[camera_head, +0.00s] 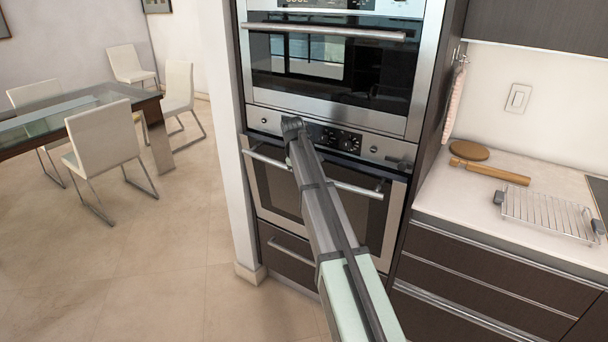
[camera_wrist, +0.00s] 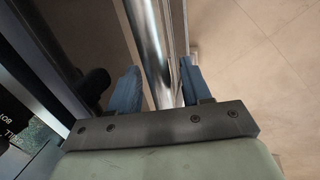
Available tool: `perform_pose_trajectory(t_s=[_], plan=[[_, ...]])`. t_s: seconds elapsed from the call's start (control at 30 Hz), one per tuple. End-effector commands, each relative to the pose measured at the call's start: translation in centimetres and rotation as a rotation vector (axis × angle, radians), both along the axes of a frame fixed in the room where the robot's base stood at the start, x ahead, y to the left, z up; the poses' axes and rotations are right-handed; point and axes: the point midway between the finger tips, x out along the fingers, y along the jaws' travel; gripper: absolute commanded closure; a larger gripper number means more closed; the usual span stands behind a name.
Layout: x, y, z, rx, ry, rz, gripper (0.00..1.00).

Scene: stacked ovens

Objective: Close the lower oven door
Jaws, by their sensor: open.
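The lower oven door (camera_head: 376,221) has a dark glass pane in a steel frame, below a control panel with black knobs. It looks shut or nearly shut; I cannot tell if a small gap remains at its top. Its steel bar handle (camera_head: 358,190) runs across the top, partly hidden behind my arm. In the wrist view the bar (camera_wrist: 149,45) passes between the two blue fingers of my gripper (camera_wrist: 157,82). The fingers are open, one on each side of the bar; whether they touch it is unclear. The head view hides my fingers.
The upper oven (camera_head: 335,68) sits directly above, with its own bar handle. A drawer (camera_head: 290,255) is below. At right, a counter (camera_head: 461,204) holds a wire rack (camera_head: 548,213) and a rolling pin (camera_head: 490,171). A dining table and chairs stand at left, with open floor between.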

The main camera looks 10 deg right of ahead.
Motion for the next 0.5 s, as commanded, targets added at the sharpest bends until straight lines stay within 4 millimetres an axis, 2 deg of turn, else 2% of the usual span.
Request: perform_pose_trajectory(t_s=[0.17, 0.5], plan=[[-0.3, 0.4, 1.7, 0.0, -0.003, 0.001, 0.52], [-1.8, 1.8, 7.9, -0.001, -0.002, 0.0, 0.52]])
